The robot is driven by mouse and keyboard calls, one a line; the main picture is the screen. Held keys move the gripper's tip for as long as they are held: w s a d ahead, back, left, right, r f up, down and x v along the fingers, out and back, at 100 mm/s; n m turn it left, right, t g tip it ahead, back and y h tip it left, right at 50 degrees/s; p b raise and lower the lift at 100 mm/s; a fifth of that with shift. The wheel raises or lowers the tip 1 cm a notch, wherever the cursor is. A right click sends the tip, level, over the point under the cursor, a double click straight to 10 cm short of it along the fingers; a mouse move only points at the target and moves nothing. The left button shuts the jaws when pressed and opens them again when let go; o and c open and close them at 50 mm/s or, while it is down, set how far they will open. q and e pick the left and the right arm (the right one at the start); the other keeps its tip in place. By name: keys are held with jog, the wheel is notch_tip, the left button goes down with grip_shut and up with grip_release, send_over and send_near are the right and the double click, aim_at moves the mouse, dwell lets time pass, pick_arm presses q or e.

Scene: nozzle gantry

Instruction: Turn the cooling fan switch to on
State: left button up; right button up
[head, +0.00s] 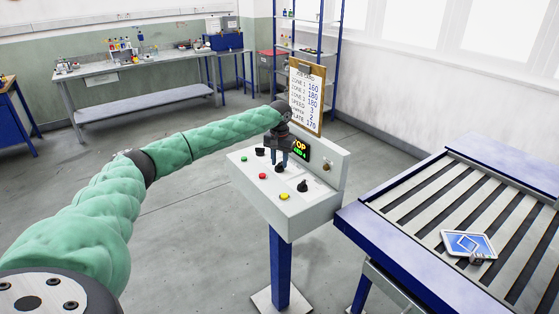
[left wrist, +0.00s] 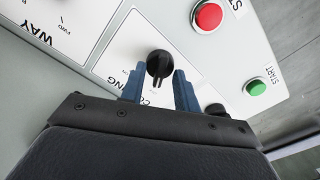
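The cooling switch is a black rotary knob, which shows in the left wrist view (left wrist: 159,65) beside a partly hidden label with the letters "CO" and "ING". My left gripper (left wrist: 159,78) is open, with one blue finger on each side of the knob and small gaps between. In the head view, my left gripper (head: 279,158) points down over the middle of the grey control box (head: 300,211) and largely hides the knob. My right gripper is not in view.
The box carries a green button (head: 243,158), a red button (head: 262,175), a yellow button (head: 284,196) and other black knobs, one at the right (head: 304,186). A display and clipboard (head: 306,97) stand behind. A slatted blue table (head: 372,240) stands at right.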

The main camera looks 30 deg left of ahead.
pick_arm(q)
grip_shut()
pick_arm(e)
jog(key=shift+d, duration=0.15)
